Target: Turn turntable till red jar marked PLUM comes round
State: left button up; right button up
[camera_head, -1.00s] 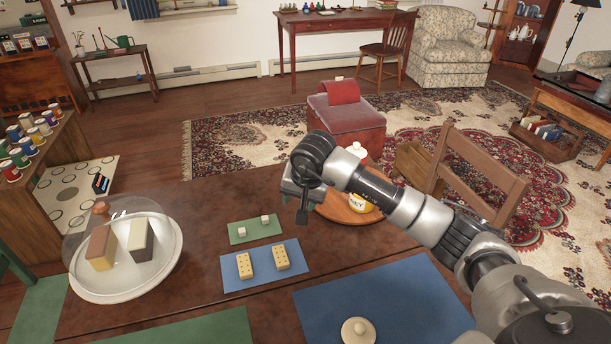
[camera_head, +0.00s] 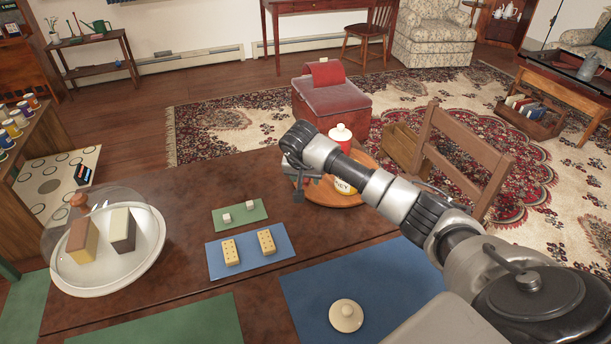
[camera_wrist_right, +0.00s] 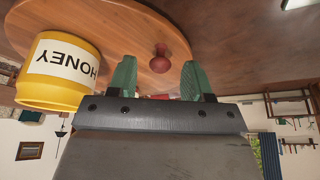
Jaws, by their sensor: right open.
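The round wooden turntable (camera_head: 325,199) stands at the table's far right edge, partly covered by my right arm. A red jar with a white lid (camera_head: 340,142) shows behind the arm; no label on it is readable. A yellow jar (camera_head: 345,186) is mostly hidden by the arm; in the right wrist view this jar (camera_wrist_right: 52,88) reads HONEY. My right gripper (camera_head: 300,190) is over the turntable's left side. In the right wrist view, a small red knob (camera_wrist_right: 160,60) on the turntable lies in line with the gap between the open green-tipped fingers (camera_wrist_right: 158,75). My left gripper is out of view.
A domed white plate (camera_head: 100,275) with two blocks stands on the left of the table. Green and blue mats with small blocks (camera_head: 231,252) lie mid-table. A pale lid (camera_head: 346,316) is on the large blue mat. A wooden chair (camera_head: 465,150) stands beyond the table.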

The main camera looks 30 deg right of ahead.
jog(key=shift+f, duration=0.1)
grip_shut()
jog(key=shift+w, duration=0.2)
dwell(0.4)
